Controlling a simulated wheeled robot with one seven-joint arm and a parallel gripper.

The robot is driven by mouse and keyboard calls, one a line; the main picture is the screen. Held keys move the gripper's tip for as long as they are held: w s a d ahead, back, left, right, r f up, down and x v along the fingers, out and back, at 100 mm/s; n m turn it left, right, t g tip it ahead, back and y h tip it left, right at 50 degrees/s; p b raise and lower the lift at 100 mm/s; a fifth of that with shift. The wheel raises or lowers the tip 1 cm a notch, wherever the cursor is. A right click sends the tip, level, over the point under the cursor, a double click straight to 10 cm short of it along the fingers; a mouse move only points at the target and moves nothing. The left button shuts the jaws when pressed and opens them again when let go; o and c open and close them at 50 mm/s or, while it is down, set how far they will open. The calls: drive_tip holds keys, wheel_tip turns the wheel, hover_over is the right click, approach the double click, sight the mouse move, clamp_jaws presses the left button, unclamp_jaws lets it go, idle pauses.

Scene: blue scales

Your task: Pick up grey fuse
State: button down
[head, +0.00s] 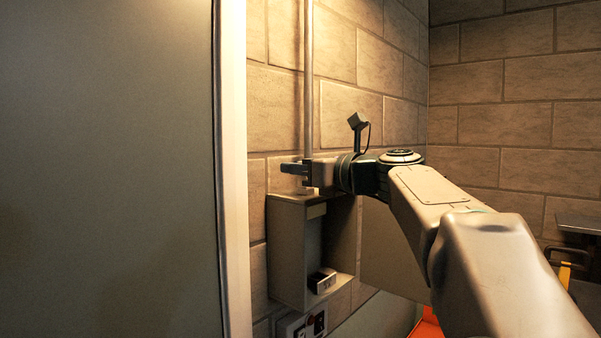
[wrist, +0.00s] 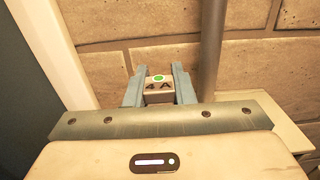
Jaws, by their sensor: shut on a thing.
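The grey fuse (wrist: 159,90) is a small block marked "4A" with a green dot on its top face. In the wrist view it sits between the two fingers of my gripper (wrist: 156,79), which is shut on it. In the head view my gripper (head: 291,168) is just above the top of an open wall box (head: 289,245). A small pale piece shows right under the gripper there; I cannot tell whether it is the fuse or whether it touches the box.
A dark block with a light face (head: 321,280) lies in the bottom of the box. A vertical pipe (head: 308,90) runs down the brick wall close to my gripper. A large grey panel (head: 110,170) with a pale edge fills the left. A socket plate (head: 302,325) is below the box.

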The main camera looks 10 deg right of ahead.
wheel_tip(320, 180, up, 4)
drive_tip(key=shift+r+p, duration=0.1)
drive_tip(key=shift+p, duration=0.25)
drive_tip(key=s+d+r, duration=0.2)
drive_tip(key=d+r, duration=0.1)
drive_tip(key=d, duration=0.2)
drive_tip(key=s+d+r+p, duration=0.1)
drive_tip(key=s+d+r, duration=0.1)
drive_tip(key=d, duration=0.3)
drive_tip(key=shift+s+d+r, duration=0.35)
drive_tip(key=shift+s+r, duration=0.05)
drive_tip(key=shift+r, duration=0.45)
